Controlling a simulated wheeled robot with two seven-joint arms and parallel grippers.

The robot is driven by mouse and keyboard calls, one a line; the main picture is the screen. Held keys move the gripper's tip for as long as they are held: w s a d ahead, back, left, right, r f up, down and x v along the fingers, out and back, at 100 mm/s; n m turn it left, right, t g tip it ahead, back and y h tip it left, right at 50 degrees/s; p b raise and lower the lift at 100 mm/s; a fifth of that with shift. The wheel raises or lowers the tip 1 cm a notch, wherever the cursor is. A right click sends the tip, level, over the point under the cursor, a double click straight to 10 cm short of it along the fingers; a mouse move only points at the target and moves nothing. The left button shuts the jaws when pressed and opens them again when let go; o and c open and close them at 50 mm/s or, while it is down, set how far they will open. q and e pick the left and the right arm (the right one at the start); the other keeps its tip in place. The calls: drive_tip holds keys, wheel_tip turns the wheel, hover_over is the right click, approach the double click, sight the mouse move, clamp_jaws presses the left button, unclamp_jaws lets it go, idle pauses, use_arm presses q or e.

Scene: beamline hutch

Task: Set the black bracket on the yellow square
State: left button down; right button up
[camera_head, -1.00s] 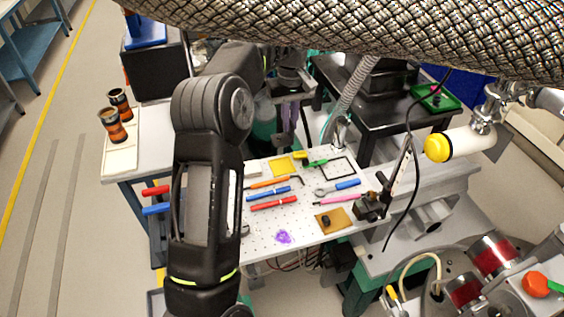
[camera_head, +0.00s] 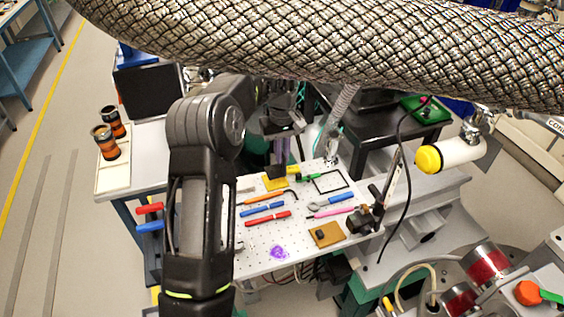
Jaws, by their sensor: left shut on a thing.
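My left gripper (camera_head: 279,161) reaches down over the back of the white perforated board. It is shut on the black bracket (camera_head: 276,171), a small dark piece at its fingertips. The yellow square (camera_head: 276,184) lies flat on the board right below and is partly covered by the bracket in this view. I cannot tell whether the bracket touches the square. My right gripper is not in view.
The board (camera_head: 300,248) holds blue, red and orange tools, a black outline frame (camera_head: 345,190), a pink tool (camera_head: 331,212) and a tan square (camera_head: 326,236) with a dark piece. A braided hose (camera_head: 330,50) crosses the top.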

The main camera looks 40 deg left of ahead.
use_arm(q)
drive_tip(key=shift+f, duration=1.7)
drive_tip(key=c, duration=2)
unclamp_jaws()
drive_tip(key=shift+f, duration=0.2)
drive_tip(key=o, duration=0.5)
wheel_tip(320, 180, up, 12)
drive_tip(key=shift+r, duration=0.2)
